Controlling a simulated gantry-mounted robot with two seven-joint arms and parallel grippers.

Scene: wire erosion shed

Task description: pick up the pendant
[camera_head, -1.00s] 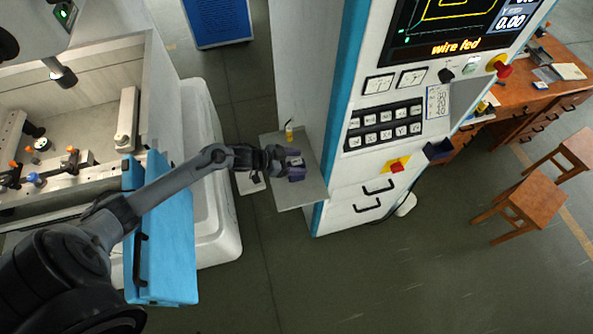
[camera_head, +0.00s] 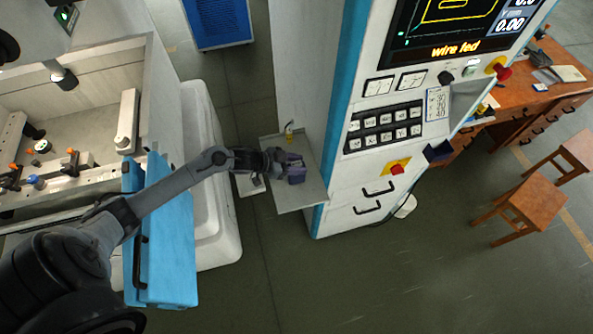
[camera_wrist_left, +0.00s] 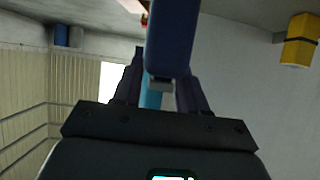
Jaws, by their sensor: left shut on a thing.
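The pendant, a small dark blue-purple box (camera_head: 297,177), is at the grey side shelf of the machine cabinet in the head view. My left gripper (camera_head: 284,163) reaches it from the left and is shut on it. In the left wrist view the dark blue pendant (camera_wrist_left: 172,38) stands between the two dark fingers, and its far end is cut off by the picture's top edge. I cannot tell whether it touches the shelf. My right gripper is not in view.
The grey shelf (camera_head: 300,200) juts from the white cabinet (camera_head: 350,205). My arm passes over a blue panel (camera_head: 168,245). The floor in front is clear.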

